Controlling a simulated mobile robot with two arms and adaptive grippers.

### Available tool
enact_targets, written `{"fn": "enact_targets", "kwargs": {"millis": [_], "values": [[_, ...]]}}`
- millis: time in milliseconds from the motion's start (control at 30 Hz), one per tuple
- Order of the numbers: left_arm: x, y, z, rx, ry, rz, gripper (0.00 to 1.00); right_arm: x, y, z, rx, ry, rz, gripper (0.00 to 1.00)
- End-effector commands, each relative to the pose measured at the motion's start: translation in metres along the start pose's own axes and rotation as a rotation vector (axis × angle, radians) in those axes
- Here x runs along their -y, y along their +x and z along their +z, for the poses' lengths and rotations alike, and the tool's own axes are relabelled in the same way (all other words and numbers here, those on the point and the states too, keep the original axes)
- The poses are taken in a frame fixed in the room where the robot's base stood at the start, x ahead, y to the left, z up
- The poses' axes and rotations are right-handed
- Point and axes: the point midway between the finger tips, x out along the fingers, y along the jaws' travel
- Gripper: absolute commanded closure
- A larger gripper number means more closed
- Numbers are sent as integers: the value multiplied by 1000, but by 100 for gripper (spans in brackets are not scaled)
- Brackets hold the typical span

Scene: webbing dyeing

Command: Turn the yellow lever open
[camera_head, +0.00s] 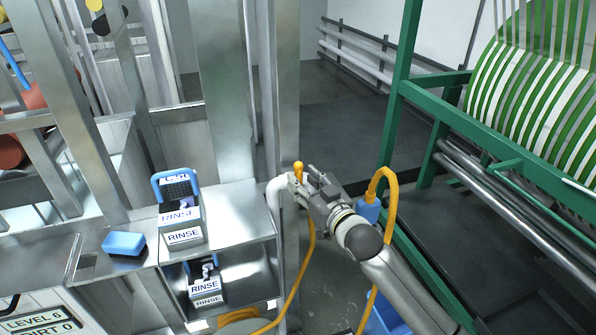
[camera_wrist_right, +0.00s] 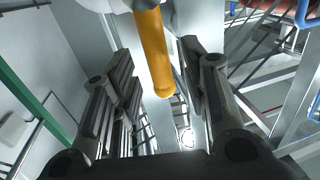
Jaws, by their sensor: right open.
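The yellow lever (camera_head: 298,170) shows in the head view at the end of a white pipe (camera_head: 276,192), beside a steel post. In the right wrist view the yellow lever (camera_wrist_right: 156,55) hangs down from the top, its rounded tip between my two open fingers. My right gripper (camera_head: 306,178) is open around or right beside the lever; it also shows in the right wrist view (camera_wrist_right: 160,95). I cannot tell whether a finger touches the lever. My left gripper is not in view.
A yellow hose (camera_head: 297,290) hangs below. A green frame (camera_head: 400,100) with a green-and-white striped roll (camera_head: 530,100) stands on the right.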

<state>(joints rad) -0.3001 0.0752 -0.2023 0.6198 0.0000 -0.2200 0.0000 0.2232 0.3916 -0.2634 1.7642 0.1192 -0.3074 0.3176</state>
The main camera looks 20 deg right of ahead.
Motion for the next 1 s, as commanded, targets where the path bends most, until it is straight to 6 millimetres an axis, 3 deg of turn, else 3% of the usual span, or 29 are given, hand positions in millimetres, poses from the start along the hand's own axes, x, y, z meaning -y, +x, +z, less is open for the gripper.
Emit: {"fn": "enact_targets", "kwargs": {"millis": [233, 667, 900, 1000], "values": [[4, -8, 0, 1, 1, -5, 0, 0, 26, -1, -1, 0, 0, 59], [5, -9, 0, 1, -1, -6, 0, 0, 31, 0, 0, -1, -1, 61], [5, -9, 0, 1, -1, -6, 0, 0, 31, 0, 0, -1, 0, 91], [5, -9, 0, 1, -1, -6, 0, 0, 31, 0, 0, -1, 0, 100]]}}
